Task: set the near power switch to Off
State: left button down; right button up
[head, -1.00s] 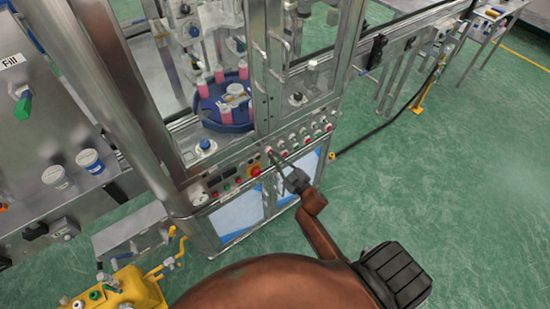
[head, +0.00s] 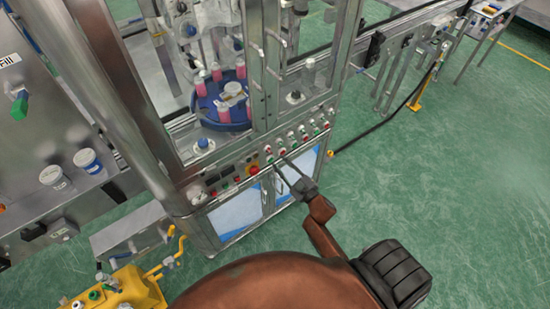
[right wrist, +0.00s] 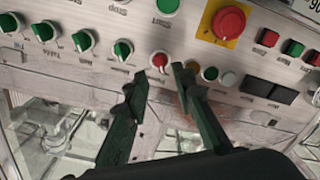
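The power switch (right wrist: 159,61) is a small red knob on the slanted steel panel, with its label upside down in the right wrist view. My right gripper (right wrist: 160,76) is open, with one dark finger on each side of the switch in that view and a gap between them. I cannot tell whether either finger touches the knob. In the head view my right gripper (head: 282,163) is over the front of the control panel, near the red and green controls. The switch's exact setting is hard to read. My left gripper is not in view.
A red emergency stop (right wrist: 229,22) on a yellow plate is close to the switch. Several green knobs (right wrist: 123,49) line the same row, and a green Start button (right wrist: 167,6) is nearby. Glass doors stand behind the panel. Green floor (head: 430,200) is clear on the right.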

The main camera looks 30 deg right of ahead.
jog(key=s, duration=0.6)
jog(key=shift+s+d, duration=0.25)
jog(key=s+f+m+g+h, duration=0.1)
jog(key=s+f+g, duration=0.25)
jog(key=f, duration=0.75)
jog(key=s+f+m+g, duration=0.2)
jog(key=s+f, duration=0.3)
jog(key=f, duration=0.6)
jog(key=s+f+m+g+h, duration=0.1)
jog(key=s+f+g, duration=0.3)
jog(key=f, duration=0.8)
jog(key=s+a+f+g, duration=0.1)
jog(key=s+f+g, duration=0.1)
jog(key=s+f, duration=0.4)
jog(key=s+a+f+m+g, duration=0.1)
jog(key=s+f, duration=0.5)
jog(key=s, duration=1)
jog(key=s+a+f+g, duration=0.3)
jog(key=s+f, duration=0.4)
jog(key=s, duration=0.4)
jog(key=shift+s+m+g, duration=0.15)
jog(key=shift+m+g, duration=0.15)
jog(key=shift+g, duration=0.45)
